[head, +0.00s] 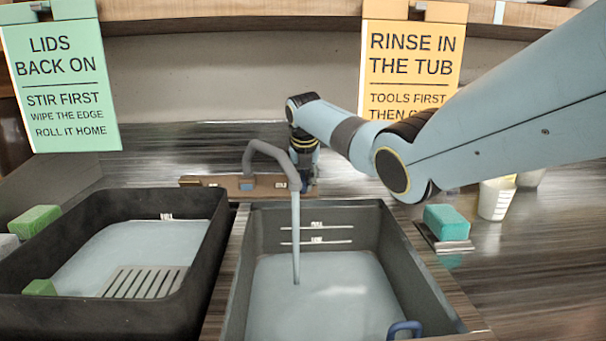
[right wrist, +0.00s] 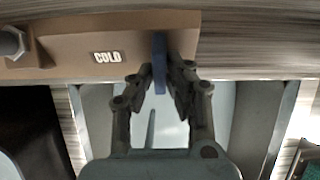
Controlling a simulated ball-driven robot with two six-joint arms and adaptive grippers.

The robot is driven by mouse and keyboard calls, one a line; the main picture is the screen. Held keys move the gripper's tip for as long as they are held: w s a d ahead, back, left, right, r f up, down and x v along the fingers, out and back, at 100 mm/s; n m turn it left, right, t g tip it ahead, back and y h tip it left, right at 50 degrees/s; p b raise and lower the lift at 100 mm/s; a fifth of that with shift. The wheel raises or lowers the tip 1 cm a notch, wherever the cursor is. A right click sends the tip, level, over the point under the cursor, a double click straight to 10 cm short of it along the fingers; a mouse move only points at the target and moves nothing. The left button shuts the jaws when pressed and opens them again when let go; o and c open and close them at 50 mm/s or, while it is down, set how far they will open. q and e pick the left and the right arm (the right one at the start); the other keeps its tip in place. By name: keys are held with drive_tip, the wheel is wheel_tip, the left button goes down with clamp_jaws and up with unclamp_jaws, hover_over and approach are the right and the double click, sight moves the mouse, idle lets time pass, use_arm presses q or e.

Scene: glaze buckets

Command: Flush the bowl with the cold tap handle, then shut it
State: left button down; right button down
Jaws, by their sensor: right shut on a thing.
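The grey tap (head: 268,150) arches over the grey bowl (head: 262,228), and a stream of water (head: 296,240) runs from it. Pale water (head: 320,305) lies in the bowl, its surface below the two wall marks. My right gripper (head: 305,160) is behind the bowl at the right end of the brown tap block (head: 222,183). In the right wrist view, my right gripper (right wrist: 158,82) is shut on the blue cold handle (right wrist: 159,50), beside the COLD label (right wrist: 107,57). My left gripper is out of view.
A black tub (head: 215,250) with water and a slatted grate stands left of the bowl. Green sponges (head: 34,221) are around it. A teal sponge (head: 447,221) and a white cup (head: 495,199) are right of the bowl. A blue loop (head: 405,328) shows at the bowl's front.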

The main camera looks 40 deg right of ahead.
drive_tip(key=c, duration=1.3)
unclamp_jaws()
drive_tip(key=shift+c, duration=0.2)
drive_tip(key=v, duration=1.2)
drive_tip(key=shift+a, duration=0.1)
